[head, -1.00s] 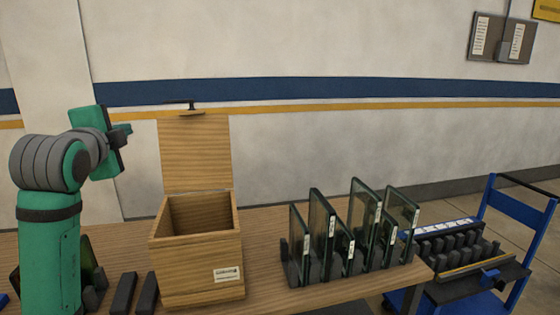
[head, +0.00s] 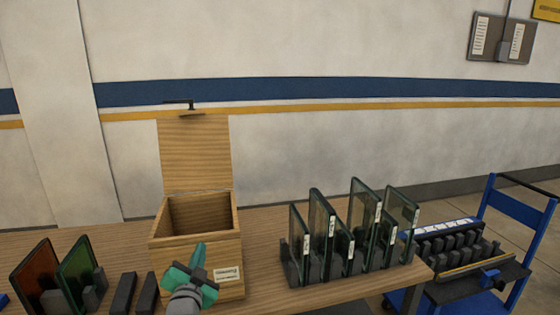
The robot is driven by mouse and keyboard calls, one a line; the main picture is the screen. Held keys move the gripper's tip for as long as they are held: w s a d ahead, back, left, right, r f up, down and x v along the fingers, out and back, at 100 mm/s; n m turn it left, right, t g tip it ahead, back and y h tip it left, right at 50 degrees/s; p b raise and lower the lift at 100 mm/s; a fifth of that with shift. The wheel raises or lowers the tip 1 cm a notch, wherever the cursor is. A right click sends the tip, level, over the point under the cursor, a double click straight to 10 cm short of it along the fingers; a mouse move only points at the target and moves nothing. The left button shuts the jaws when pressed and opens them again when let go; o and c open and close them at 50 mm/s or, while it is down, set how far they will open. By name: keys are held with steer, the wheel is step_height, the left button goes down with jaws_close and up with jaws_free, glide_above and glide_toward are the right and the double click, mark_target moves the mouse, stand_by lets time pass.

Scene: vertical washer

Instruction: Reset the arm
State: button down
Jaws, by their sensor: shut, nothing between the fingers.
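My gripper (head: 200,262) shows at the bottom of the head view, in front of the wooden box (head: 180,240) and overlapping its lower front. Its green body points up and away from me, and its fingers are small and partly hidden in this view. It is shut and holds nothing. The box stands on the table with its lid (head: 195,155) raised upright at the back. The inside that I can see is empty.
Several glass panels (head: 318,225) stand in a dark rack on the right of the wooden table (head: 268,235). An orange panel (head: 35,277) and a green panel (head: 76,265) stand at the left. A blue cart (head: 518,210) is at the right.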

steer(key=s+d+f+n+g, duration=0.1)
steer(key=s+d+f+n, duration=0.2)
steer(key=s+d+f, duration=0.65)
steer(key=s+d+f+n, duration=0.3)
steer(key=s+d+f, duration=0.3)
steer(key=s+f, duration=0.65)
steer(key=s+d+f+h, duration=0.1)
steer(key=s+d, duration=0.2)
steer(key=s, duration=1.2)
steer(key=s+d+f+n+g, duration=0.1)
steer(key=s+d, duration=0.2)
steer(key=s, duration=1.2)
steer(key=shift+s+d+f+h, duration=0.25)
steer(key=shift+d+f+h, duration=0.05)
steer(key=shift+h, duration=0.1)
